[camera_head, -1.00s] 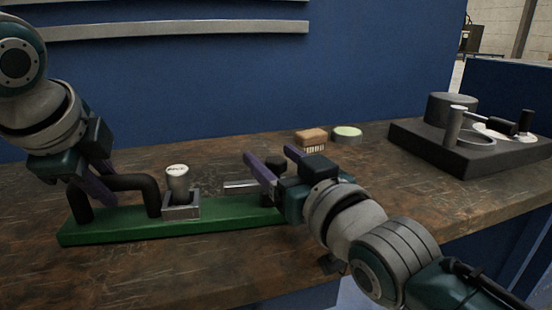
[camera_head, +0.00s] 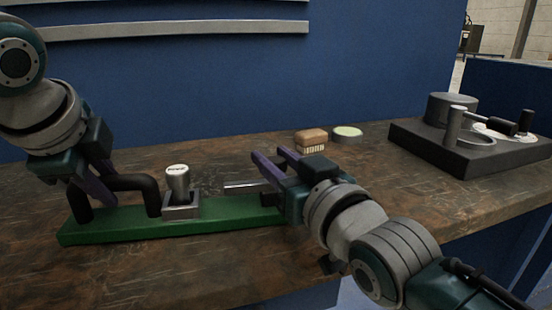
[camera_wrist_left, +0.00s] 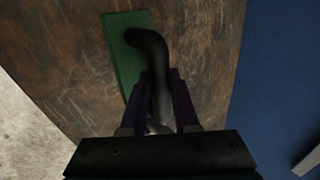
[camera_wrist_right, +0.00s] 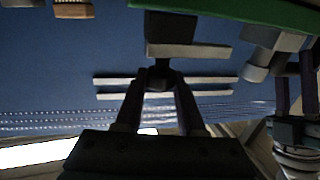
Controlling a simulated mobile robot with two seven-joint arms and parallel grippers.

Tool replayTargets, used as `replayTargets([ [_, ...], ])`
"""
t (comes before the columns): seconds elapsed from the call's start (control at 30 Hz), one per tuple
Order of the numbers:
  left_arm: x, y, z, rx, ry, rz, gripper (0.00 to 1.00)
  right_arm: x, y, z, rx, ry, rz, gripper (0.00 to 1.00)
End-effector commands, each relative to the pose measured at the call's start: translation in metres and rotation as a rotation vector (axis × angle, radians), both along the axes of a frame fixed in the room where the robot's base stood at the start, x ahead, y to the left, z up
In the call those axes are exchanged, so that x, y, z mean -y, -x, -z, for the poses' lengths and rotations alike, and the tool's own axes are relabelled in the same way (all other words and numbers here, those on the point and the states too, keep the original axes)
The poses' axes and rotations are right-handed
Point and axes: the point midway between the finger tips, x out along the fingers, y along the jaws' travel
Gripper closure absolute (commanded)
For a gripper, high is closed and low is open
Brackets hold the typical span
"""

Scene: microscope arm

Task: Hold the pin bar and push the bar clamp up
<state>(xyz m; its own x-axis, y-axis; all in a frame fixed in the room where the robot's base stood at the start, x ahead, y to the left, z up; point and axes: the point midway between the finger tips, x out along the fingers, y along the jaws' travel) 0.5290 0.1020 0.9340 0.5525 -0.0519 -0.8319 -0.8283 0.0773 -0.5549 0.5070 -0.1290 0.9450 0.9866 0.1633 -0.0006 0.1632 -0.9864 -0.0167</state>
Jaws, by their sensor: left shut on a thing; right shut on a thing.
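A long green bar (camera_head: 230,217) lies on the bench, with a black bent handle (camera_head: 133,183) at its left end. My right gripper (camera_wrist_right: 160,84) is shut on a dark knob (camera_wrist_right: 160,74) at this strip.
A wooden brush (camera_head: 311,139) and a round pale-green-topped disc (camera_head: 347,133) lie behind my right gripper. A black base with cylinders (camera_head: 470,155) stands at the far right. A blue wall (camera_head: 200,85) is behind the bench. The bench front is clear.

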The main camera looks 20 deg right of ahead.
Motion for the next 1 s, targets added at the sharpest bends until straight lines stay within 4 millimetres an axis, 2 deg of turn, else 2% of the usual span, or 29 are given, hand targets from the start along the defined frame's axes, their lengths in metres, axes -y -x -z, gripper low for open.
replayTargets([
  [0.67,0.000,-0.001,-0.002,0.005,0.002,-0.001,1.00,-0.003,0.000,0.000,0.000,-0.001,0.000,1.00],
  [1.0,0.001,-0.001,-0.002,0.005,0.004,0.001,1.00,-0.053,-0.005,-0.001,-0.002,-0.004,-0.003,1.00],
])
